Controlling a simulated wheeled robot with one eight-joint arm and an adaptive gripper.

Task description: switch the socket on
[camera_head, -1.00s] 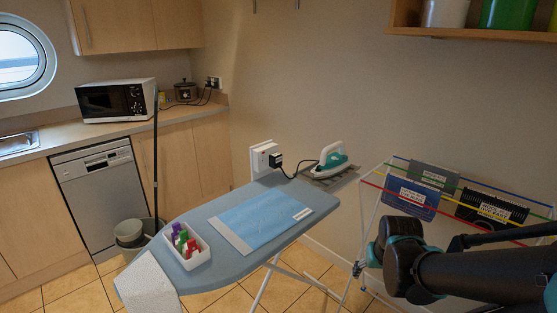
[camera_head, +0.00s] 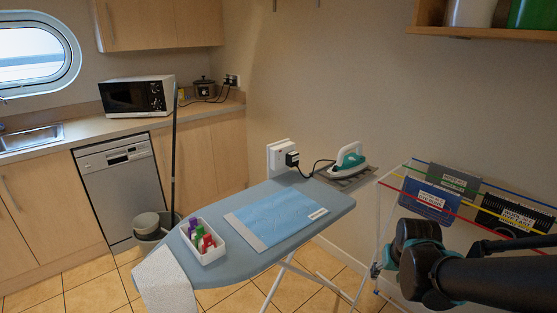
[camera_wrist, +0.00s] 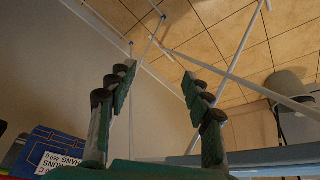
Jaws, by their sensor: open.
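A white wall socket (camera_head: 279,155) is on the wall behind the ironing board in the head view. A black plug (camera_head: 292,159) sits in it, and its cord runs to the teal and white iron (camera_head: 349,161). The state of the socket's switch is too small to tell. My gripper (camera_wrist: 158,82) shows in the wrist view with its two fingers apart and nothing between them. In the head view my dark arm is at the lower right, well to the right of the socket; the fingers cannot be made out there.
The blue-grey ironing board (camera_head: 218,279) stands below the socket, with a folded blue cloth (camera_head: 275,217) and a white tray (camera_head: 204,242) of coloured items. A drying rack (camera_head: 462,215) with hung cards stands near my arm. A second socket (camera_head: 232,80) is above the counter.

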